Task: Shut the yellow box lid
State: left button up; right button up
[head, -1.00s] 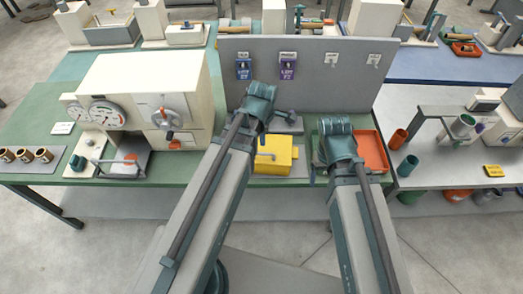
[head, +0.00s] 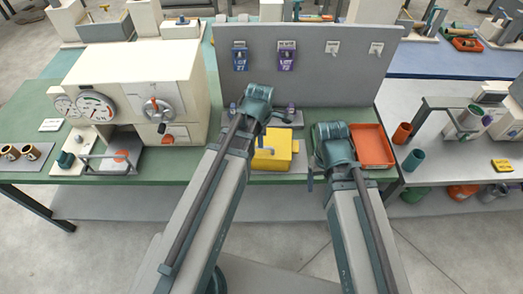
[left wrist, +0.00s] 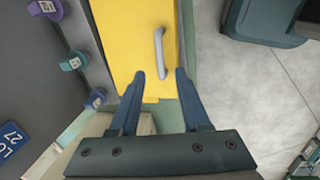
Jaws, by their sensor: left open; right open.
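The yellow box (head: 271,160) stands on the green bench in front of the grey upright panel, and my left arm covers part of its left side. In the left wrist view, a flat yellow face of the box (left wrist: 130,35) carries a grey bar handle (left wrist: 160,53). My left gripper (left wrist: 160,74) is open, its two blue fingers apart over the near end of this face, with nothing between the tips; contact cannot be told. In the head view, its fingers are mostly hidden behind its wrist. My right gripper (head: 310,180) is open at the bench's front edge, right of the box.
An orange tray (head: 372,149) lies right of the box, close to my right wrist. The grey panel (head: 330,85) rises behind with blue and purple tags. A cream machine with dials (head: 140,85) stands left. Small coloured knobs (left wrist: 75,62) sit beside the box.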

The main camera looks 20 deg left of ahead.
pick_arm(q)
jog(key=f+b, duration=0.2)
jog(key=f, duration=0.1)
jog(key=w+f+b, duration=0.1)
jog(key=f+b, duration=0.2)
jog(key=shift+w+a, duration=0.1)
jog(key=c, duration=0.6)
